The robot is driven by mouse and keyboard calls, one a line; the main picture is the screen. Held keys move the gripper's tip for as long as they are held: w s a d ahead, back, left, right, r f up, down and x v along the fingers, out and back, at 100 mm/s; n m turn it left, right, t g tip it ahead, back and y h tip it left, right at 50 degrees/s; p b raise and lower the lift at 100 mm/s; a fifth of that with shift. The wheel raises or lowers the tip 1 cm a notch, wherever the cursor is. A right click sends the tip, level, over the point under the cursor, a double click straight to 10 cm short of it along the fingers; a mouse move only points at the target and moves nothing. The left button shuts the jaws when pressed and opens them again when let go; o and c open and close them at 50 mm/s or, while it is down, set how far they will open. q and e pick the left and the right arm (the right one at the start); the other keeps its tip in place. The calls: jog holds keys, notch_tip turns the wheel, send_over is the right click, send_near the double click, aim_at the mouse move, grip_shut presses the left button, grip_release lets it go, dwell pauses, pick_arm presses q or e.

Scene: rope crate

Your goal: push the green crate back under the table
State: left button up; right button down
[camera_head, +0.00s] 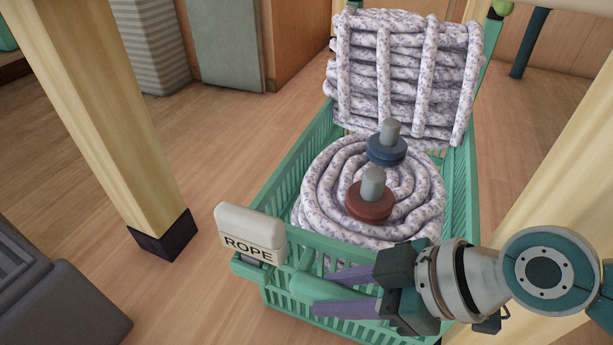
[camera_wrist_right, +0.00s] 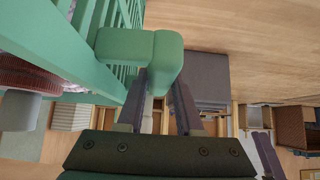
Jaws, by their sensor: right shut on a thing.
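The green crate (camera_head: 283,180) stands on the wooden floor between two pale table legs, with its front end towards me. It holds a coiled speckled rope (camera_head: 322,190) in front and a taller rope bundle (camera_head: 405,70) at the back. A white "ROPE" label (camera_head: 250,232) sits at its front left corner. My right gripper (camera_head: 335,291) is shut on the green handle (camera_head: 312,287) at the crate's front. In the right wrist view, the gripper (camera_wrist_right: 163,95) has its fingers on either side of the handle (camera_wrist_right: 150,48).
The left table leg (camera_head: 110,100) has a dark foot and stands apart from the crate. The right leg (camera_head: 565,180) is close to the crate's right side. A dark grey block (camera_head: 50,295) lies at lower left. The floor between the block and crate is clear.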

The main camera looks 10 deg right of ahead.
jog(key=shift+d+f, duration=0.15)
jog(key=c, duration=0.9)
grip_release()
jog(key=o, duration=0.3)
jog(key=shift+w, duration=0.15)
jog(key=shift+o, duration=0.2)
jog(key=p+v, duration=0.5)
jog(key=v, duration=0.5)
jog(key=shift+p, duration=0.3)
